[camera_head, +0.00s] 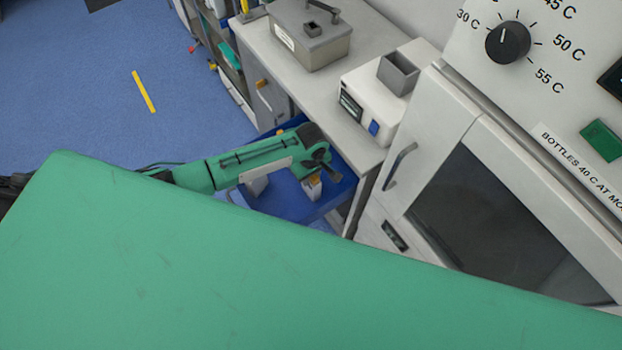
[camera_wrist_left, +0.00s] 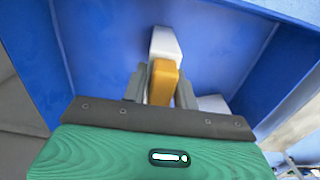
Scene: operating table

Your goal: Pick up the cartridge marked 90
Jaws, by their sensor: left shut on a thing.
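A white cartridge with an orange part (camera_head: 313,187) is in the blue drawer or bin (camera_head: 345,188) below the counter. My left gripper (camera_head: 317,172) reaches down into the bin and is shut on this cartridge. In the left wrist view the cartridge (camera_wrist_left: 165,45) stands between the two grey fingers (camera_wrist_left: 160,88), its orange part toward me. No number can be read on it. Another white piece (camera_head: 256,185) shows under my left arm, and a white piece (camera_wrist_left: 213,103) shows right of the fingers in the wrist view. My right gripper is not in view.
The bin's blue walls (camera_wrist_left: 275,50) rise close around my left gripper. Above it, the counter (camera_head: 300,75) carries a grey lidded box (camera_head: 310,45) and a white device (camera_head: 372,95). A white warming cabinet (camera_head: 430,130) stands at the right. The blue floor at left is open.

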